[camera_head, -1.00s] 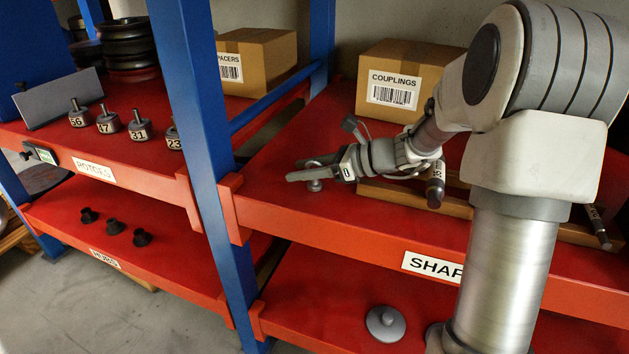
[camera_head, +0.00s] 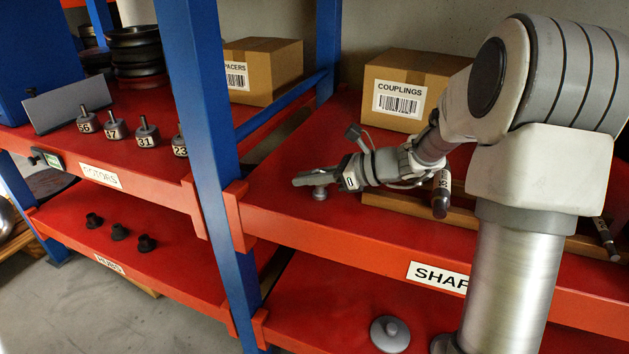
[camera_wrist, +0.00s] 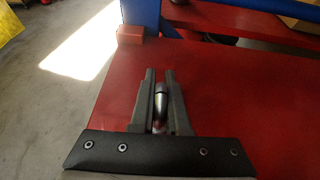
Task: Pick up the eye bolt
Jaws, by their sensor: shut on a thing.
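The eye bolt (camera_head: 319,193) is a small grey metal piece at the left part of the red upper shelf on the right. In the head view its lower part shows beneath the fingers. My gripper (camera_head: 300,180) is shut on it, reaching in low and nearly level over the shelf. In the wrist view, my gripper (camera_wrist: 159,73) has its two dark fingers close on either side of the rounded eye bolt (camera_wrist: 160,98). The upper part of the bolt is hidden by the fingers in the head view. I cannot tell whether it still touches the shelf.
A wooden rack (camera_head: 390,203) with dark shafts lies right of my gripper. A couplings box (camera_head: 435,75) stands behind. A blue post (camera_head: 222,170) rises to the left. Numbered rotors (camera_head: 146,134) stand on the left shelf. The shelf around the bolt is clear.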

